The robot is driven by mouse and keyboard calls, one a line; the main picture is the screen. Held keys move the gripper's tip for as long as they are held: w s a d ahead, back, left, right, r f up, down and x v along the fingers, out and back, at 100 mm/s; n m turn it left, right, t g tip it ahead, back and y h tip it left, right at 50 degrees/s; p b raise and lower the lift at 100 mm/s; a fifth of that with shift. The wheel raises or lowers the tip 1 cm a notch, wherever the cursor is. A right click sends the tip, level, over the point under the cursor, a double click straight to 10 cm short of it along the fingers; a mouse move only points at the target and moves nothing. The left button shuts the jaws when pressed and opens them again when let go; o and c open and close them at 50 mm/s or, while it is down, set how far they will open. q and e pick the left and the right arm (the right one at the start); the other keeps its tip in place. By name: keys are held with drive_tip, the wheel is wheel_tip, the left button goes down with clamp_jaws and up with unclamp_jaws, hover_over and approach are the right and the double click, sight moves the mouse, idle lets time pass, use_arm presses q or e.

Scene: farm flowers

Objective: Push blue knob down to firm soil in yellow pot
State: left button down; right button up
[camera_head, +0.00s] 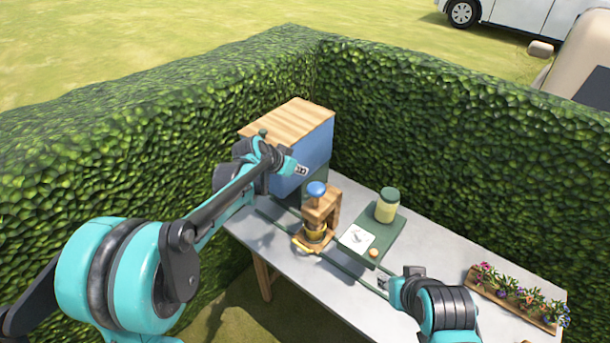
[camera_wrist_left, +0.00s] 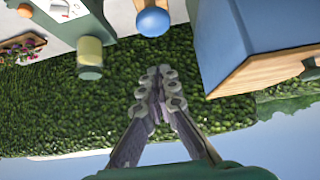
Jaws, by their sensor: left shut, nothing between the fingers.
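The blue knob (camera_head: 316,188) sits on top of a wooden press frame (camera_head: 329,207) on the table. The yellow pot (camera_head: 315,236) stands in the frame below the knob, partly hidden by it; the soil inside cannot be made out. My left gripper (camera_head: 302,171) is shut and empty, above and slightly left of the knob, apart from it. In the left wrist view the blue knob (camera_wrist_left: 153,21) is at the top, beyond the closed fingertips (camera_wrist_left: 160,75). My right gripper (camera_head: 383,284) is low over the table's front, right of the press; its finger opening is too small to judge.
A blue box with a wooden top (camera_head: 290,120) stands behind my left gripper. A green mat (camera_head: 395,240) holds a green-lidded jar (camera_head: 387,205) and a white card (camera_head: 356,238). A wooden flower planter (camera_head: 515,303) is at the right. Hedges enclose the table's back.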

use_arm(q)
hover_over(310, 193)
drive_tip(key=w, duration=0.1)
drive_tip(key=f, duration=0.4)
drive_tip(key=d+f, duration=0.1)
drive_tip(key=f, duration=0.1)
drive_tip(key=shift+w+f, duration=0.15)
wheel_tip(310, 193, down, 3)
drive_tip(key=shift+a+r, duration=0.1)
drive_tip(key=shift+r, duration=0.1)
drive_tip(key=shift+f, duration=0.65)
wheel_tip(310, 193, down, 5)
drive_tip(key=b, duration=0.5)
drive_tip(key=shift+f, duration=0.1)
drive_tip(key=shift+s, duration=0.25)
